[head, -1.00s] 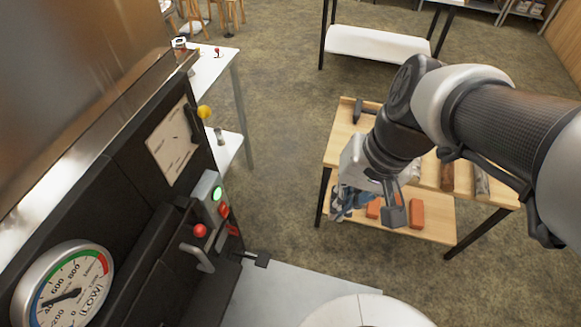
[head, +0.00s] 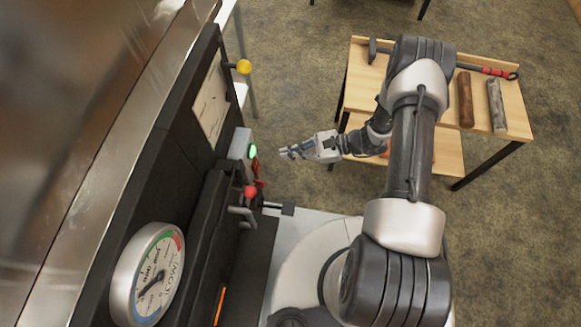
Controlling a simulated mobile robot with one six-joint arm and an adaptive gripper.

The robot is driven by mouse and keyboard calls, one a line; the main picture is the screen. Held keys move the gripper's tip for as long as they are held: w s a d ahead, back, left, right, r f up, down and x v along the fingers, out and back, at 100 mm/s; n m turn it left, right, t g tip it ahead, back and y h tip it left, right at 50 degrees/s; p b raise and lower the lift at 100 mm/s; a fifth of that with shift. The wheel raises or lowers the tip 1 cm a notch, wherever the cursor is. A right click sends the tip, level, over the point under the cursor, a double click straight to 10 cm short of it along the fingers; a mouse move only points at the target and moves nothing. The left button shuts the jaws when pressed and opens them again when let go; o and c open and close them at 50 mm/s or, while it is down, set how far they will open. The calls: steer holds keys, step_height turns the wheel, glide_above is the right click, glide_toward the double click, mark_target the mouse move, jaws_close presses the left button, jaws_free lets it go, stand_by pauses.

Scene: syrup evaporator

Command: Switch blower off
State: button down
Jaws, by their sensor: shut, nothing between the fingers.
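The blower switch box is a small grey box (head: 238,143) on the black front of the evaporator. Its round green button (head: 253,151) is lit and faces right. A red button (head: 257,170) sits just below the green one, seen nearly edge-on. My gripper (head: 285,154) is shut and empty. It points left at the box, with its fingertips a short gap to the right of the green button. Nothing hides the green button.
A red-knobbed lever (head: 250,191) and a metal handle (head: 243,214) stick out below the box. A yellow knob (head: 243,67) juts out above. A dial gauge (head: 148,275) is at lower left. A wooden bench (head: 500,85) with logs and a tool stands behind my arm.

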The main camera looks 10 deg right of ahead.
step_height(320, 180, down, 8)
steer(key=s+f+m+t, duration=0.1)
steer(key=s+m+t, duration=0.1)
steer(key=m+t, duration=0.15)
steer(key=b+x, duration=0.1)
steer(key=x, duration=0.7)
steer(key=shift+a, duration=0.45)
steer(key=shift+r+m+g, duration=0.2)
steer(key=shift+m+g, duration=0.05)
steer(key=b, duration=0.1)
glide_toward(259, 169)
step_height(259, 169, down, 2)
steer(key=shift+a+f, duration=0.1)
steer(key=shift+f, duration=0.05)
